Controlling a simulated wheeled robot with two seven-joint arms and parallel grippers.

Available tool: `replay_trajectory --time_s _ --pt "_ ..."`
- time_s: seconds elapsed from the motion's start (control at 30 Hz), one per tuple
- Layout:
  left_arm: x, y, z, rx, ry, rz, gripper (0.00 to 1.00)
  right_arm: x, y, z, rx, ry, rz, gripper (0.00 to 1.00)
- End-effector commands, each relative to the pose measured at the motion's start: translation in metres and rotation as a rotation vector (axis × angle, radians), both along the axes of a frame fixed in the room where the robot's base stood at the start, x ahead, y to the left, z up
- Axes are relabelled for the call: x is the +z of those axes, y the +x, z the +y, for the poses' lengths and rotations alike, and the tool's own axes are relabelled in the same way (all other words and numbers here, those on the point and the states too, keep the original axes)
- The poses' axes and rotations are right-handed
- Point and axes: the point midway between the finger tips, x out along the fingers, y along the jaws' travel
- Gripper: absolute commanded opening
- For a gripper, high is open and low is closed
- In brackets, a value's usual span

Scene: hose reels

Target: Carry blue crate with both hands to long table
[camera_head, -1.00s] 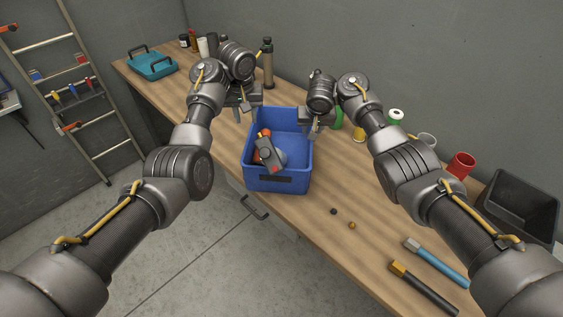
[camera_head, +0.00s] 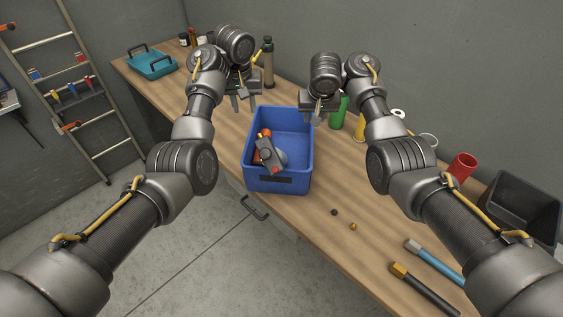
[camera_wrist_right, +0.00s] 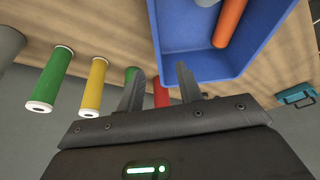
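The blue crate (camera_head: 279,185) stands upright on the wooden long table (camera_head: 332,240), near its front edge. A dark tool with orange parts (camera_head: 268,153) lies inside it. My left gripper (camera_head: 244,106) is open and empty, raised just beyond the crate's far left corner. My right gripper (camera_head: 312,117) is raised near the far right corner, apart from the crate. In the right wrist view the right gripper's two fingers (camera_wrist_right: 160,72) are spread with nothing between them, and the crate's wall (camera_wrist_right: 205,66) shows beyond them.
A teal tray (camera_head: 152,65) and several bottles stand at the table's far left. A black bin (camera_head: 519,208) and two handled tools lie right. A ladder (camera_head: 72,90) leans at left.

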Motion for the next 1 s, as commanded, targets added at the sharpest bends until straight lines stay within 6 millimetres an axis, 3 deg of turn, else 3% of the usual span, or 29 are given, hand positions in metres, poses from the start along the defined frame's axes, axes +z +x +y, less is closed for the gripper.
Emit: replay_trajectory --time_s 0.1,0.3,1.0 --pt "0.000 0.000 -0.001 -0.001 0.000 -0.001 0.34 0.018 -0.005 0.003 0.004 0.006 -0.008 0.36" --pt "0.000 0.000 0.000 0.000 0.000 -0.001 0.34 0.034 -0.009 0.005 0.006 0.003 -0.014 0.36" --pt "0.005 0.000 0.000 0.000 0.000 -0.001 0.34 0.045 -0.014 0.000 0.000 -0.001 -0.001 0.36"
